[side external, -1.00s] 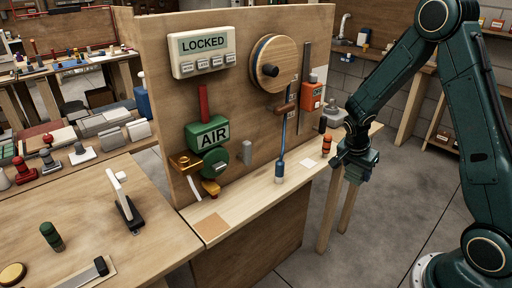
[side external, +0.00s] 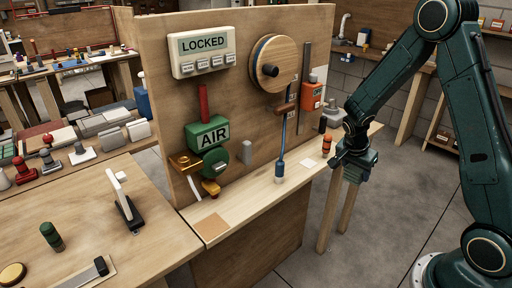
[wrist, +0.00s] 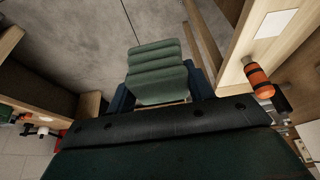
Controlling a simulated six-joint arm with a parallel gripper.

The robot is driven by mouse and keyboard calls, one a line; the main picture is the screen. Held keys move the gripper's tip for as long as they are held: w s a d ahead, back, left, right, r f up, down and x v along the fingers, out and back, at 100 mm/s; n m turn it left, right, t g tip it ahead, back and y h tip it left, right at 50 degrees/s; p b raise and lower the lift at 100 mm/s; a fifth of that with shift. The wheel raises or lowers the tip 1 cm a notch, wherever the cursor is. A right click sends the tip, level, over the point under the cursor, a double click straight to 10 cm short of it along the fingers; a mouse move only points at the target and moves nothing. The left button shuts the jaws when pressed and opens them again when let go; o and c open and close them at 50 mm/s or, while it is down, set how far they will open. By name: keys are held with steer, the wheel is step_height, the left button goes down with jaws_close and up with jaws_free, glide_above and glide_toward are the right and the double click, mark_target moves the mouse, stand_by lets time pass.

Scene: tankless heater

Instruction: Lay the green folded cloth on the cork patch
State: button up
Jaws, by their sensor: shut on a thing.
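The green folded cloth (wrist: 158,72) shows in the wrist view, held between the two dark blue fingers of my gripper (wrist: 160,92). Its ribbed folds stick out past the fingers over the grey floor. In the side view, my gripper (side external: 355,172) hangs off the right part of the ledge, in the air in front of it. The cloth is hard to tell from the gripper there. The cork patch (side external: 212,227) is a tan square lying bare on the left end of the ledge, well to the left of my gripper.
The wooden ledge (side external: 247,207) runs below an upright panel (side external: 150,60). On it stand a blue-handled tool (side external: 281,165), a white square (side external: 309,163) and an orange-and-black cylinder (side external: 326,146). A green AIR box (side external: 207,133) and a brass valve (side external: 185,162) jut out near the cork patch.

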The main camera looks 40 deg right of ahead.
steer(key=w+a+n+t, duration=0.1)
steer(key=w+a+n, duration=0.1)
steer(key=w+a, duration=0.65)
steer(key=n+t+y, duration=0.1)
steer(key=n+t, duration=0.1)
steer(key=n, duration=0.5)
glide_above(212, 222)
steer(key=s+a, duration=0.1)
steer(key=shift+s, duration=0.15)
steer(key=shift+f, duration=2.95)
steer(key=shift+f, duration=0.5)
steer(key=o, duration=1.3)
